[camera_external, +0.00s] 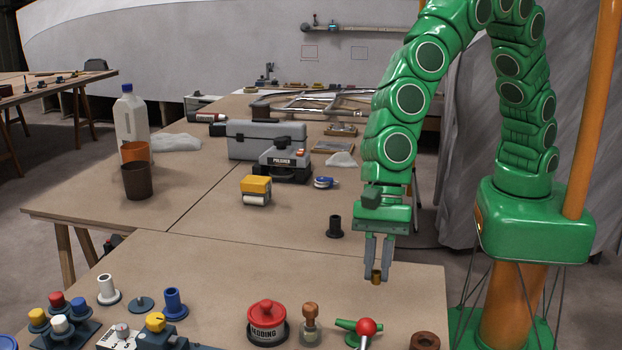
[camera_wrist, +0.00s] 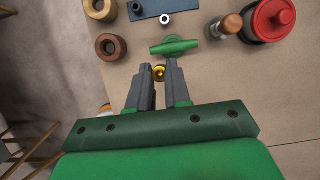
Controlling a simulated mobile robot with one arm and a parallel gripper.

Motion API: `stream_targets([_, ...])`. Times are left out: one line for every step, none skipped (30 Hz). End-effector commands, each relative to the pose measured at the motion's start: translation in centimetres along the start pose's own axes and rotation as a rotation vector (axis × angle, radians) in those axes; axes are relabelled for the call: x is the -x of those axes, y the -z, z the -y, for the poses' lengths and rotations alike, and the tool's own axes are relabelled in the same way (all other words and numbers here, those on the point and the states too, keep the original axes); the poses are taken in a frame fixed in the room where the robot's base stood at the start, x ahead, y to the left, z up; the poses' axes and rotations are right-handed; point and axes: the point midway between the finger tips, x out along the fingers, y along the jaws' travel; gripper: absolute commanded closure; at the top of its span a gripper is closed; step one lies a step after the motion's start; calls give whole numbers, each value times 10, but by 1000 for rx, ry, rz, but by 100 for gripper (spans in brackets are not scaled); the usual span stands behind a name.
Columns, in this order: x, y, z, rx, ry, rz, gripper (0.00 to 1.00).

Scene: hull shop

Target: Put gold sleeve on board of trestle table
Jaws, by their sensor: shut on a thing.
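My gripper (camera_external: 377,266) points down over the right side of the near table and is shut on a small gold sleeve (camera_external: 377,277). The sleeve stands upright between the fingertips, low over the board; I cannot tell whether it touches. In the wrist view the gold sleeve (camera_wrist: 159,72) shows at the tips of the dark fingers of my gripper (camera_wrist: 160,82). The brown board of the trestle table (camera_external: 270,268) is bare around and left of the gripper.
A black flanged sleeve (camera_external: 335,227) stands left of my gripper. Along the near edge are a red bedding pot (camera_external: 267,320), a wooden-handled tool (camera_external: 311,322), a green handle (camera_external: 356,326), a red knob (camera_external: 366,327), and a brown ring (camera_external: 425,341). A blue sleeve (camera_external: 174,303) stands further left.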

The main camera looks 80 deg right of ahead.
Motion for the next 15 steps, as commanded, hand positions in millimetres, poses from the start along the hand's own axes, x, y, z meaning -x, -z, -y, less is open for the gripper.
stream_targets([-5,-3,4,0,-1,-1,100])
stream_targets([-7,-5,6,1,0,-1,100])
stream_targets([-10,-7,8,2,0,-1,100])
stream_targets([-12,-9,11,2,0,-1,100])
stream_targets([-15,-11,13,2,0,0,100])
stream_targets([-18,-14,16,1,1,0,100])
stream_targets([-21,-16,18,1,1,0,100])
stream_targets([-24,-18,20,1,1,0,100])
stream_targets([-27,-20,23,1,0,0,100])
stream_targets([-29,-22,25,1,1,0,100])
stream_targets([-31,-24,27,0,1,0,100])
stream_targets([-34,-26,30,0,2,0,100])
stream_targets([-37,-28,32,0,2,1,100])
stream_targets([-41,-28,33,1,1,0,100])
stream_targets([-46,-29,35,1,1,0,100])
